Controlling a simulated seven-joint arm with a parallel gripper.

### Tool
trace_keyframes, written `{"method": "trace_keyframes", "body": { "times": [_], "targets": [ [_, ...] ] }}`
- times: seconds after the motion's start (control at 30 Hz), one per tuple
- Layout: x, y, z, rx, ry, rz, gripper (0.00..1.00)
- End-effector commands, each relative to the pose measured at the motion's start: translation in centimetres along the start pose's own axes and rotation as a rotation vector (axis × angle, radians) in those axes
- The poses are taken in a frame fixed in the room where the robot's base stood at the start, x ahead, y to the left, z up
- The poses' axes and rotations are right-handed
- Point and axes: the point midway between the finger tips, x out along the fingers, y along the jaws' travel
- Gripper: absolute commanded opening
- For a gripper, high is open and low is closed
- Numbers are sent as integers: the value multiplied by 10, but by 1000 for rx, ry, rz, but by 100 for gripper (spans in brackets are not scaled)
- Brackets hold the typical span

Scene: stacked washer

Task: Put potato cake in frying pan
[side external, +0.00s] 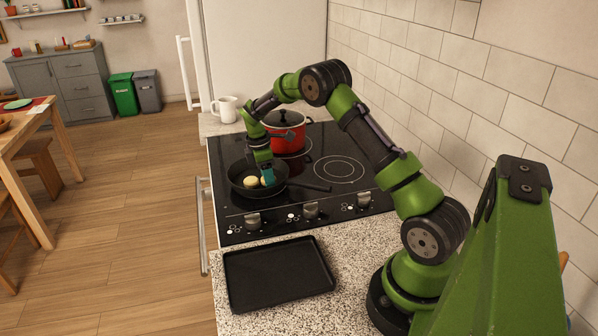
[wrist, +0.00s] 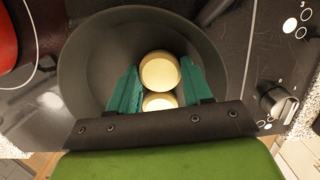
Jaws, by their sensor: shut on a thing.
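The dark frying pan (side external: 238,190) sits on the front left of the cooktop, and its wall (wrist: 85,70) fills much of the wrist view. Two pale yellow round potato cakes show at the pan, one (side external: 250,182) to the left of my gripper (side external: 267,176) and one close beside the fingers. In the wrist view one cake (wrist: 160,70) is at the fingertips and the other (wrist: 160,102) is between the fingers, partly hidden by the gripper's dark bar. My teal gripper fingers (wrist: 158,78) are down inside the pan, shut on a potato cake. I cannot tell which cake is gripped.
A red lidded pot (side external: 283,138) stands behind the pan on the cooktop (side external: 350,195). An empty black tray (side external: 278,272) lies on the speckled counter in front. A white mug (side external: 226,109) stands at the back left. The pan handle (side external: 308,186) points right.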

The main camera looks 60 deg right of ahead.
Motion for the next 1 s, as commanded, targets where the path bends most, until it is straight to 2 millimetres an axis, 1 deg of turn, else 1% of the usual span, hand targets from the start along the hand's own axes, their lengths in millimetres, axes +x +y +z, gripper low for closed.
{"method": "trace_keyframes", "body": {
  "times": [0.13,0.17,0.2,0.23,0.5,0.57,0.63,0.77,1.0],
  "targets": [
    [3,0,0,0,0,-1,20],
    [3,0,0,0,0,0,52],
    [3,0,0,0,0,0,58],
    [3,0,0,0,0,0,60],
    [2,0,0,0,0,0,60],
    [-1,0,0,0,1,1,60],
    [-8,1,0,0,1,3,60],
    [-32,1,-1,0,3,5,60],
    [-84,1,0,0,1,5,60]
  ]
}}
